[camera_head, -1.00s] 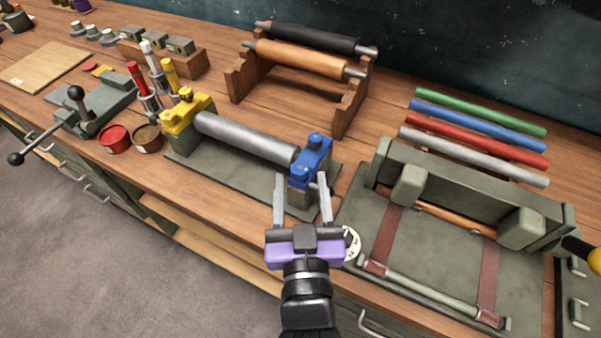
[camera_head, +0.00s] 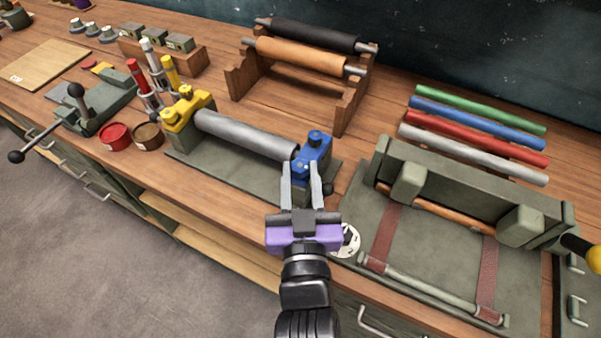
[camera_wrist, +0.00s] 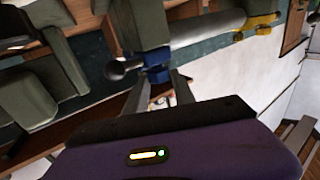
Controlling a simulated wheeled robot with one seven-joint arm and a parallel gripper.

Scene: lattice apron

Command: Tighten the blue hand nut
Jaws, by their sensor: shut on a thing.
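The blue hand nut (camera_wrist: 158,74) shows in the wrist view between my fingertips, on the front of the blue bearing block (camera_head: 314,150). My gripper (camera_head: 302,172), with its purple body, reaches up from the front edge of the bench and is shut on the nut. The fingers cover part of the nut in the head view, so its exact seating is hard to see. The block stands at the right end of a grey roller (camera_head: 245,136), and a yellow block (camera_head: 187,113) stands at the left end.
A black ball knob (camera_head: 328,188) sits close to the right of my fingers. A green press frame (camera_head: 440,250) stands to the right, and a white dial (camera_head: 347,241) lies beside my wrist. Colored rods (camera_head: 475,140) lie behind. The floor (camera_head: 130,260) in front is clear.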

